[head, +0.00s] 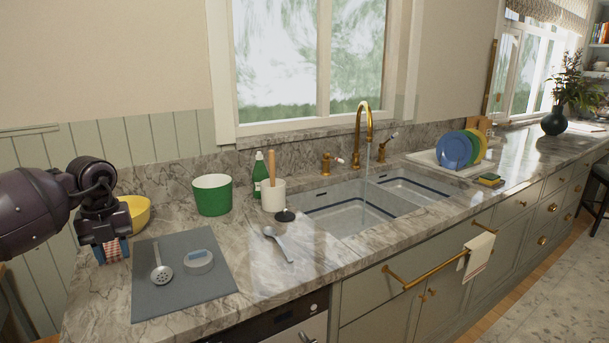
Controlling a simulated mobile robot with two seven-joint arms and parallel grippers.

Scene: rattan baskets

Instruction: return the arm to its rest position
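My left arm comes in from the left edge in the head view. Its dark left gripper (108,240) points down over the left end of the counter, just left of the grey mat. A small red, white and blue striped thing (116,252) shows at the fingertips, partly hidden by the gripper. I cannot tell whether the fingers touch or hold it, or how far apart they are. My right gripper is out of view.
A yellow bowl (137,211) stands close behind the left gripper. The grey mat (185,297) bears a slotted spoon (161,273) and a round grey-white item (198,262). A green-and-white pot (212,195), a utensil crock (273,196) and the sink (352,214) lie to the right.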

